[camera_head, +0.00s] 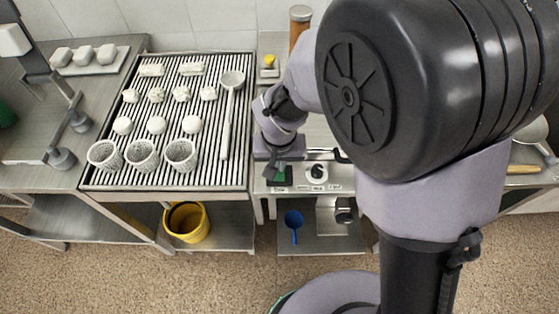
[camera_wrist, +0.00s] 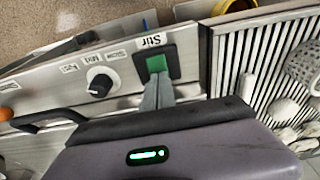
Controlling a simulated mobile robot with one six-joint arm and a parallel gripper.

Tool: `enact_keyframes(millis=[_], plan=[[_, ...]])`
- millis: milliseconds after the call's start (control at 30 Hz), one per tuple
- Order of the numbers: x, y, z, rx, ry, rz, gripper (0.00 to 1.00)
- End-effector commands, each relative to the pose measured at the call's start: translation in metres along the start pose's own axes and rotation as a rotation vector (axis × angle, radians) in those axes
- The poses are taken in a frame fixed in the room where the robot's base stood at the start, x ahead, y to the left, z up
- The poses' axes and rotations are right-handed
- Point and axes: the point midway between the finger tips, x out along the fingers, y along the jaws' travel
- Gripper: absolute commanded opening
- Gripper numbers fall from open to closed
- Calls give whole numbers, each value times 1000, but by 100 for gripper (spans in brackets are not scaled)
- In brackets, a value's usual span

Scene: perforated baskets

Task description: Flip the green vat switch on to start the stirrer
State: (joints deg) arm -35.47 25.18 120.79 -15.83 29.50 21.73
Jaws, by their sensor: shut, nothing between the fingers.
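The green vat switch (camera_wrist: 157,64) sits in a black square plate on the steel front panel (camera_wrist: 125,70), above a label reading "Stir" that appears upside down in the wrist view. In the head view its black plate (camera_head: 287,179) shows just below my gripper (camera_head: 272,170). My gripper (camera_wrist: 159,80) is shut and empty. Its fingertips overlap the near edge of the green rocker in the wrist view. I cannot tell whether they touch it, or which way the rocker is tilted.
A black knob (camera_wrist: 100,82) with Slow, Mid and Fast labels is beside the switch. A black handle (camera_wrist: 45,119) juts out farther along. A slatted drain table (camera_head: 240,120) holds white perforated baskets (camera_head: 142,155), white lumps and a ladle (camera_head: 228,110). A yellow bucket (camera_head: 187,222) stands below.

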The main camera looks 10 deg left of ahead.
Motion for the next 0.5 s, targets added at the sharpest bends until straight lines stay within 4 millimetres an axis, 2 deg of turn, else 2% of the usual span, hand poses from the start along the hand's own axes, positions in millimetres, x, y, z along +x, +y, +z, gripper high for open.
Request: enact_keyframes(millis=[100,233,300,500], plan=[[-4,1,-4,3,-70,4,0],[2,1,-6,3,-176,4,0],[9,1,-4,-1,-175,3,0],[12,1,-2,-2,-177,5,0]])
